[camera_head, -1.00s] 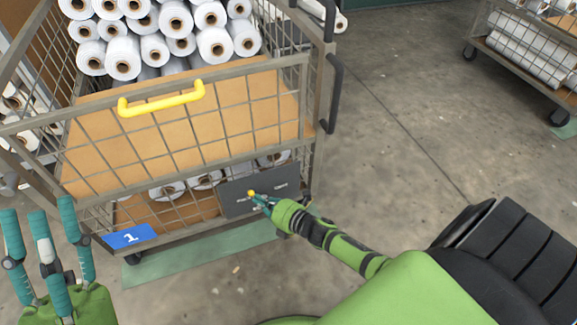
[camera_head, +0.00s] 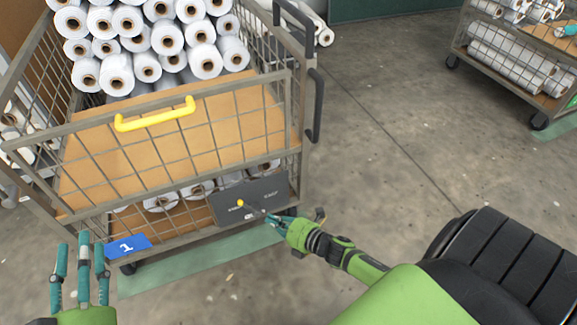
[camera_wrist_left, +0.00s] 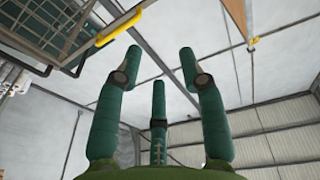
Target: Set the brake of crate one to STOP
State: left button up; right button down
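Crate one is a wire-mesh cage (camera_head: 68,212) with a blue sign (camera_head: 127,247) reading 1. A dark grey brake panel (camera_head: 272,187) is low on its near right side. A word that looks like STOP is on the panel's right; the left lettering is too small to read. The brake lever's yellow knob (camera_head: 240,203) stands nearer the left lettering, its thin rod running right toward my fingers. My right gripper (camera_head: 269,217) is just right of the knob, apart from it; its finger opening is unclear. My left gripper (camera_head: 80,245) is open and empty, fingers pointing up, also in the left wrist view (camera_wrist_left: 158,75).
Crate one holds many white rolls (camera_head: 120,70) above a brown board. A yellow handle (camera_head: 155,115) is on its front mesh, a black handle (camera_head: 316,105) on its right side. Another roll cart (camera_head: 510,65) stands at the back right. The floor between them is clear.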

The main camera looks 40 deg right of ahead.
pick_arm(q)
notch_tip(320, 180, down, 8)
jog(key=a+g+y+p, duration=0.1)
jog(key=a+g+y, duration=0.1)
jog(key=g, duration=0.2)
jog(key=shift+a+n+y, duration=0.2)
jog(key=shift+n+y, duration=0.1)
jog(key=shift+n, duration=0.1)
pick_arm(e)
jog(key=shift+v, duration=2.5)
pick_arm(q)
jog(key=shift+r, duration=0.1)
pick_arm(e)
jog(key=shift+f, duration=0.1)
